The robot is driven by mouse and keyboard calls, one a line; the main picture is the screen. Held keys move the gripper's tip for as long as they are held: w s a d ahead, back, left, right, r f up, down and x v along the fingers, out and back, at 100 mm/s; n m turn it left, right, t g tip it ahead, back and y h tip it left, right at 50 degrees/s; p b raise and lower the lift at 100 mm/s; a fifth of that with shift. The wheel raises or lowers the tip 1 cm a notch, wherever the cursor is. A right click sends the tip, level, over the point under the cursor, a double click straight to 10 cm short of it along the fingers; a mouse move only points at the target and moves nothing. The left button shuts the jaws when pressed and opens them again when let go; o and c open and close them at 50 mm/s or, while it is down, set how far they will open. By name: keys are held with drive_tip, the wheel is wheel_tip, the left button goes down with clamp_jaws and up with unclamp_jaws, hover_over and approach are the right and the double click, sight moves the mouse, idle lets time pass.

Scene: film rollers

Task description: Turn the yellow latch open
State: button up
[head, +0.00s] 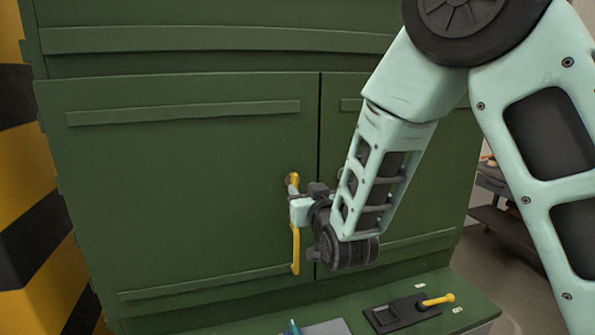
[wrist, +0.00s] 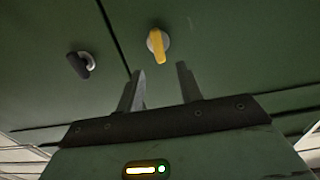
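The yellow latch (head: 293,179) is on the left green cabinet door, near the seam between the doors. In the wrist view the latch (wrist: 158,44) is a short yellow lever on a round pale base, slanting down in that picture. My gripper (head: 298,205) is at the latch in the head view and hides part of it. In the wrist view my gripper (wrist: 161,72) is open, with its fingers apart and nothing seen held. The lever's end appears in the gap between the fingertips; contact cannot be told.
A vertical yellow bar (head: 296,250) shows just below my gripper. A dark latch (wrist: 81,64) is on the other door. A ledge below carries a black plate (head: 396,314) with a yellow-handled lever (head: 437,300). A yellow-and-black striped post (head: 45,200) stands at left.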

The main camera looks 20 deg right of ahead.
sight(296, 180)
drive_tip(key=w+p, duration=0.2)
drive_tip(key=w, duration=0.3)
drive_tip(key=shift+w, duration=0.4)
clamp_jaws()
